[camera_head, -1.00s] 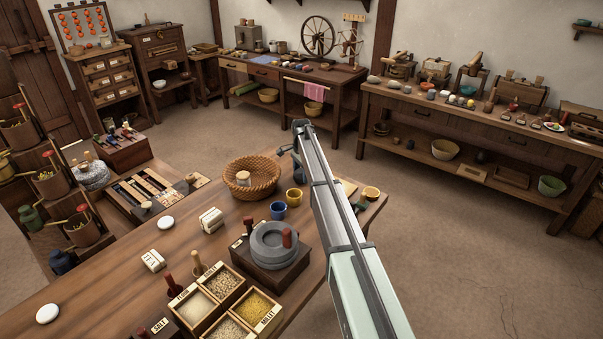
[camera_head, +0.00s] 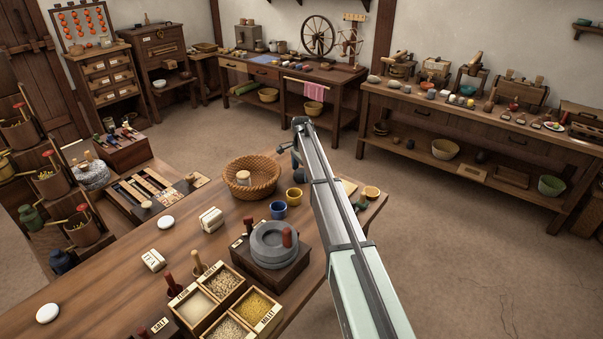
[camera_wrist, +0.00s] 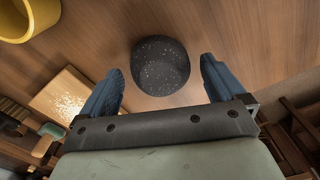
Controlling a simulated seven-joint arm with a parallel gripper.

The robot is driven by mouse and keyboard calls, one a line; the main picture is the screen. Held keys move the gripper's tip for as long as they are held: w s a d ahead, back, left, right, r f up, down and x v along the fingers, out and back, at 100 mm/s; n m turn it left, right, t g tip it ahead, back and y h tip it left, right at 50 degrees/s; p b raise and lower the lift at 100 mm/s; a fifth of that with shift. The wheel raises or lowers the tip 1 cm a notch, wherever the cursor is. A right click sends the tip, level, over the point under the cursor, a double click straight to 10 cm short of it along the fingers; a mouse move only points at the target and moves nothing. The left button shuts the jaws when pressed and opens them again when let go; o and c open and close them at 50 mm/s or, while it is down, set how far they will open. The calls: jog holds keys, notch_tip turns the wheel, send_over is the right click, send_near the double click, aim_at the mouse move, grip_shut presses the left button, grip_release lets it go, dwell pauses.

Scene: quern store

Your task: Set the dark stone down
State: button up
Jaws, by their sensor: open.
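The dark stone (camera_wrist: 160,62), black with white specks and rounded, shows in the wrist view over the brown wooden table top. It lies between and slightly beyond the two blue fingertips of my gripper (camera_wrist: 160,72), with a gap on both sides. My gripper is open and does not visibly touch the stone. In the head view my gripper end (camera_head: 287,148) is beyond the basket's right side, and my arm hides most of that spot.
A yellow cup (camera_wrist: 28,16) stands near the stone, with a pale board (camera_wrist: 72,98) at left in the wrist view. The wicker basket (camera_head: 251,178), blue cup (camera_head: 278,210) and grey quern (camera_head: 274,243) stand on the table (camera_head: 110,272). Grain boxes fill the front.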

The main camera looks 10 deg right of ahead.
aim_at(302, 170)
notch_tip(302, 170, up, 11)
jog(key=shift+r, duration=0.15)
jog(key=shift+d, duration=0.1)
dwell(0.4)
